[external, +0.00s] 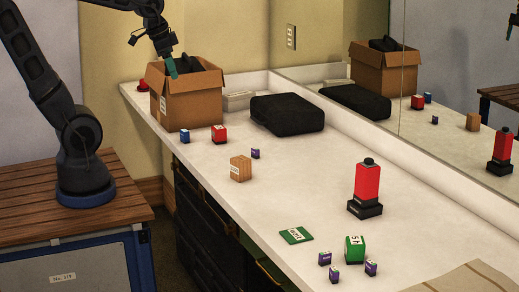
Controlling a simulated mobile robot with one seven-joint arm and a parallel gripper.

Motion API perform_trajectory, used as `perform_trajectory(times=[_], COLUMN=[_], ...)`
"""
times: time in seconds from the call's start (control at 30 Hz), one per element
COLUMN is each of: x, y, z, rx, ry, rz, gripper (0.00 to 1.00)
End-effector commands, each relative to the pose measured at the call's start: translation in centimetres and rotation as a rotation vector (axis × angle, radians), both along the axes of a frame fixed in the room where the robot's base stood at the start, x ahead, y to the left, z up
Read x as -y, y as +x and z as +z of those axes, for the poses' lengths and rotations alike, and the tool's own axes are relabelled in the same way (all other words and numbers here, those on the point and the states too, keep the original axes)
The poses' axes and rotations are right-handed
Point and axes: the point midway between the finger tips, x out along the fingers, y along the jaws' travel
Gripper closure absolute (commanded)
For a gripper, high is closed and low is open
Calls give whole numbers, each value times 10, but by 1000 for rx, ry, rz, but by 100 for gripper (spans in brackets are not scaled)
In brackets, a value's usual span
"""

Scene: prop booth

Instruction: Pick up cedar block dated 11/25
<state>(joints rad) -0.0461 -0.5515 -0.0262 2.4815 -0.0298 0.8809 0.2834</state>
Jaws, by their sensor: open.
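A tan wooden block (240,168) with a white label stands on the white counter, left of centre. The print on its label is too small to read. My gripper (172,66) has teal fingertips and is open. It is high at the upper left, in front of or over the open cardboard box, well away from the wooden block. Whether it is inside the box's opening cannot be told.
The cardboard box (190,103) holds something dark. Blue (185,136) and red (219,133) blocks and a small purple block (255,153) stand near the wooden block. A black case (287,114), red device (367,183) and green block (354,248) are farther. A mirror (460,80) reflects the counter.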

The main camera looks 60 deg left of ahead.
Motion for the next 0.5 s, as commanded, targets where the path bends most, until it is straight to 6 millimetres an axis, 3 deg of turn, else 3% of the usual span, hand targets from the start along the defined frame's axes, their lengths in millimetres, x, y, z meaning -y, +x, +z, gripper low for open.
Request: perform_trajectory(times=[0.5], x=[-10], y=[107], z=[-70], rx=[-113], ry=[82], rz=[-398], gripper=[27])
